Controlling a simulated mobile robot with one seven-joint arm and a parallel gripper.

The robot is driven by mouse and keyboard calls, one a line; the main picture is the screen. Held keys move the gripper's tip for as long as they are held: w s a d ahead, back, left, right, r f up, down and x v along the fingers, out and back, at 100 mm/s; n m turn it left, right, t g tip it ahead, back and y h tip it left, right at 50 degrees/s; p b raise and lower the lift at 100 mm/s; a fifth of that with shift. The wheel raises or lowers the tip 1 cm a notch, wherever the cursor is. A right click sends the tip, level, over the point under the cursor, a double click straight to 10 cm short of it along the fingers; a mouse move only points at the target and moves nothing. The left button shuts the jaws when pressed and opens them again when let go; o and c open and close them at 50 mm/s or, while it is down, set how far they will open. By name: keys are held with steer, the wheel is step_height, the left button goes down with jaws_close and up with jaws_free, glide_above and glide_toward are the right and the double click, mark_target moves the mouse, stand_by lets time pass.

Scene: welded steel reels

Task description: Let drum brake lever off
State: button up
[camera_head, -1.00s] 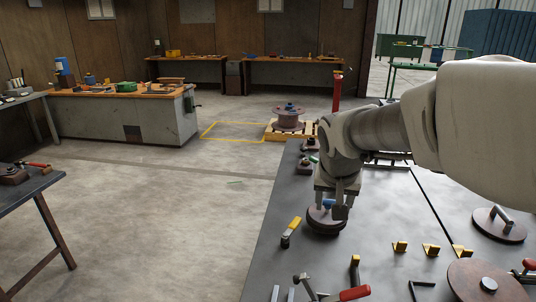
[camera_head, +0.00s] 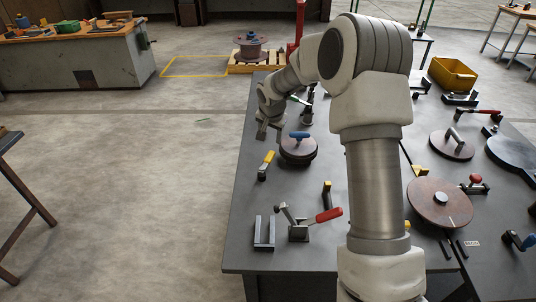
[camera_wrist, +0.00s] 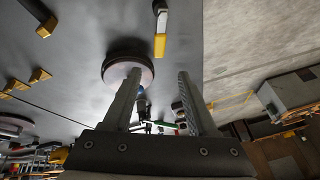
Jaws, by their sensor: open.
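A dark round drum (camera_head: 298,152) with a blue-handled lever (camera_head: 299,135) across its top sits on the grey table. My gripper (camera_head: 268,131) is just left of and beyond the drum, apart from it. In the wrist view the open fingers (camera_wrist: 158,74) have nothing between their tips. The drum (camera_wrist: 128,50) shows behind the left finger, which covers part of it. A blue piece (camera_wrist: 141,92), likely the lever's handle, shows between the fingers lower down. I cannot tell from these views whether the lever is set or off.
A red-handled clamp (camera_head: 327,215) and a brown disc (camera_head: 440,203) are nearer. My arm hides part of the table (camera_head: 240,225).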

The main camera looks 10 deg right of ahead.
mark_target(269, 157)
steer(key=p+x, duration=0.2)
steer(key=x, duration=1.4)
steer(key=shift+w+f, duration=0.1)
steer(key=shift+f, duration=0.3)
steer(key=shift+c, duration=0.2)
jaws_close()
stand_by(0.6)
